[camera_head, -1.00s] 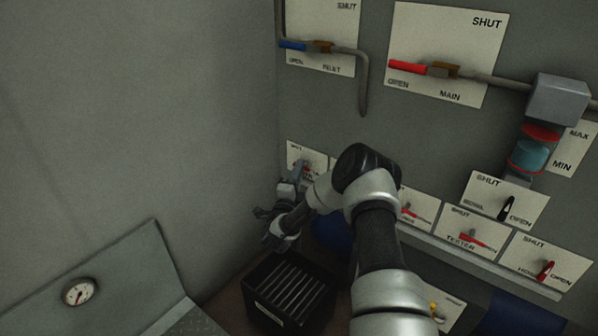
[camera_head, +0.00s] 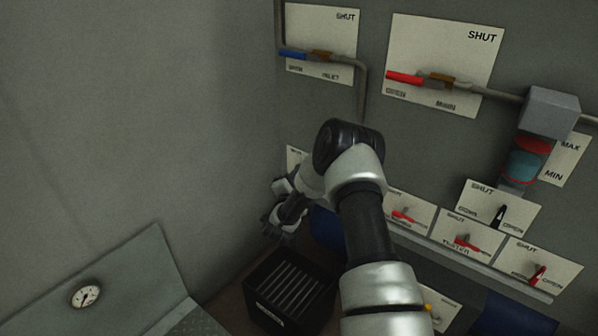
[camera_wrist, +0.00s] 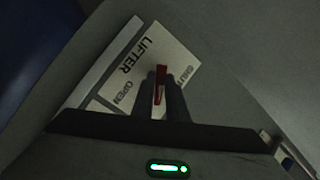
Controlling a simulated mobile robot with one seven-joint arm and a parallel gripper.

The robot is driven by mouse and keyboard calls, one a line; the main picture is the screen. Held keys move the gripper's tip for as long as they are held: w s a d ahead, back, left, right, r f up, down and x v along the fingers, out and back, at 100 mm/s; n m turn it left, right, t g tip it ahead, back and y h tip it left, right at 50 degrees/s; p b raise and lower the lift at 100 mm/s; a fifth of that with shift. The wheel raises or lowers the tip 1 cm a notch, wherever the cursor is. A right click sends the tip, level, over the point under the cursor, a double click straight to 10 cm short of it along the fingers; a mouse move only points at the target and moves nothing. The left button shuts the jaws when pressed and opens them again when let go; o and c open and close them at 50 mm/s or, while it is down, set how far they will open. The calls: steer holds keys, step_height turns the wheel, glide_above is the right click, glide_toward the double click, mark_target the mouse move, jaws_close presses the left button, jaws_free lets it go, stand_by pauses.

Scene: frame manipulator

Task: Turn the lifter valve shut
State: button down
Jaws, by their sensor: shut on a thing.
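The lifter valve's red handle (camera_wrist: 160,80) stands between the two fingers of my gripper (camera_wrist: 160,98) in the wrist view, and the fingers are shut on it. Its white plate (camera_wrist: 140,62) reads LIFTER, with OPEN left of the handle and SHUT right of it. The handle lies between the two words. The fingers hide its lower part. In the head view my gripper (camera_head: 284,214) is near the wall corner. A white plate (camera_head: 294,155) shows partly there behind my arm, and its label cannot be read.
Other valve plates line the wall, among them the tester (camera_head: 466,240) and main (camera_head: 444,60) valves. A black slatted box (camera_head: 290,290) stands below my gripper. A gauge panel (camera_head: 120,285) is at lower left. The left wall is bare.

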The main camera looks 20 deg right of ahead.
steer(key=shift+w+a+r+n+g+p, duration=0.15)
steer(key=shift+n+g+p, duration=1.3)
steer(key=shift+n, duration=0.75)
steer(key=shift+a+r+n+g+p, duration=0.15)
steer(key=shift+n+g+p, duration=1.3)
steer(key=shift+n, duration=0.75)
steer(key=shift+d+f, duration=0.1)
steer(key=c, duration=1.7)
jaws_free()
steer(key=shift+c, duration=0.2)
steer(key=p+v, duration=0.2)
steer(key=v, duration=1.5)
steer(key=shift+s+p, duration=0.25)
steer(key=shift+p, duration=0.1)
